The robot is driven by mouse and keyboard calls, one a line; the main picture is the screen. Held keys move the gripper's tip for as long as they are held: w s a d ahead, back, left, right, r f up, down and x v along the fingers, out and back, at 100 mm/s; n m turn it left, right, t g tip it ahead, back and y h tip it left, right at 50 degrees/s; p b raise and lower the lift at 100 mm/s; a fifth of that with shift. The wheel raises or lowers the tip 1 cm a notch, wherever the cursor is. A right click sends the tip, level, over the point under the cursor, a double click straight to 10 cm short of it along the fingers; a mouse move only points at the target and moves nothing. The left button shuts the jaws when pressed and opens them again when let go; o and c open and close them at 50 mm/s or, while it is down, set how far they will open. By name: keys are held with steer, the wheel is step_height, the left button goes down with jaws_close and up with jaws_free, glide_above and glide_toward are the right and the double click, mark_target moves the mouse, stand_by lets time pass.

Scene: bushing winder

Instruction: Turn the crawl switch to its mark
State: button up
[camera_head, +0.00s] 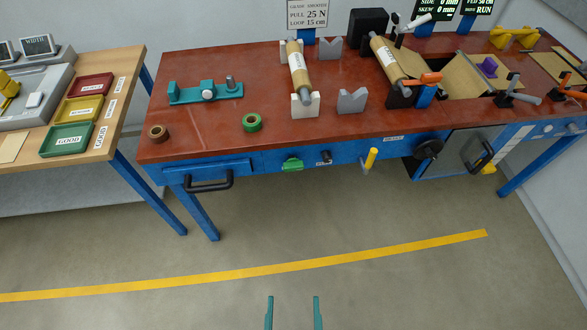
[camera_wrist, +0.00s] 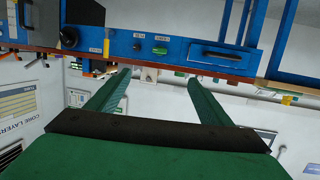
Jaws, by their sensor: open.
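A small black knob (camera_head: 326,156) with a white label under it sits on the blue front rail of the bench. It is likely the crawl switch, but the label and any mark are too small to read. The knob also shows in the wrist view (camera_wrist: 137,47), where the scene is upside down. My gripper (camera_head: 293,298) is open and empty at the bottom of the head view, apart from the bench. In the wrist view my gripper's (camera_wrist: 160,77) green fingers are spread, with the bench front beyond them.
A green part (camera_head: 292,165) sits left of the knob and a yellow handle (camera_head: 371,157) juts out to its right. A black drawer handle (camera_head: 208,182) and a black handwheel (camera_head: 428,149) also stand out from the front. The floor before the bench is clear.

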steer(key=w+f+t, duration=0.2)
steer(key=w+f, duration=0.3)
steer(key=n+t+y, duration=0.2)
steer(key=t+y, duration=0.1)
steer(key=t, duration=0.2)
glide_toward(293, 171)
steer(key=shift+y, duration=0.3)
steer(key=x, duration=1)
steer(key=shift+w+d, duration=0.15)
steer(key=shift+w+r, duration=0.2)
steer(key=shift+w, duration=0.3)
steer(key=shift+d, duration=0.1)
steer(key=c, duration=1)
